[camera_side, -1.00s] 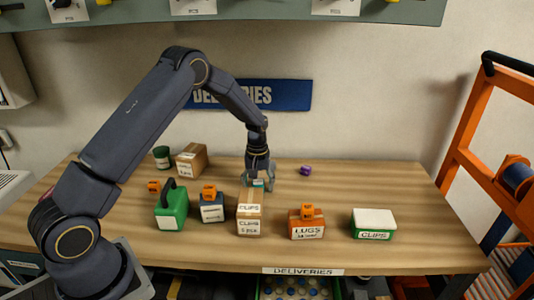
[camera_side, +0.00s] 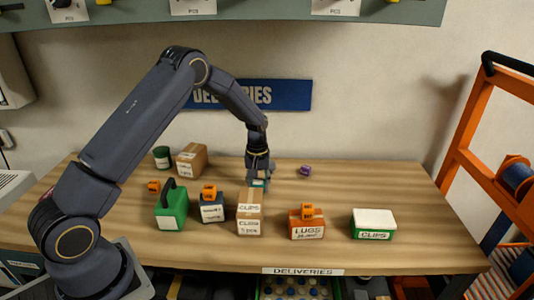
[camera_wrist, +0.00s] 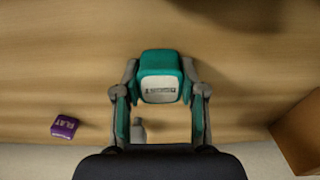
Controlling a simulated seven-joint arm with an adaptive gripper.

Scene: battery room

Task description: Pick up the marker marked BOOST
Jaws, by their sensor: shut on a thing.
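A small teal block (camera_wrist: 159,65) with a white label sits between the fingers of my gripper (camera_wrist: 159,82) in the wrist view. The label's print is too small to read surely. In the side view my gripper (camera_side: 258,182) points down behind the stacked CLIPS boxes, shut on the teal block (camera_side: 259,184). The block is low, at about table level; I cannot tell whether it touches the table. A purple block (camera_side: 305,170) lies to the right, apart; its label reads FLAT in the wrist view (camera_wrist: 63,126).
Cardboard CLIPS boxes (camera_side: 249,225) stand right in front of my gripper. A brown box (camera_side: 191,160), green can (camera_side: 171,208), blue box (camera_side: 212,212), orange LUGS box (camera_side: 307,228) and green CLIPS box (camera_side: 373,222) stand around. Orange blocks top two boxes.

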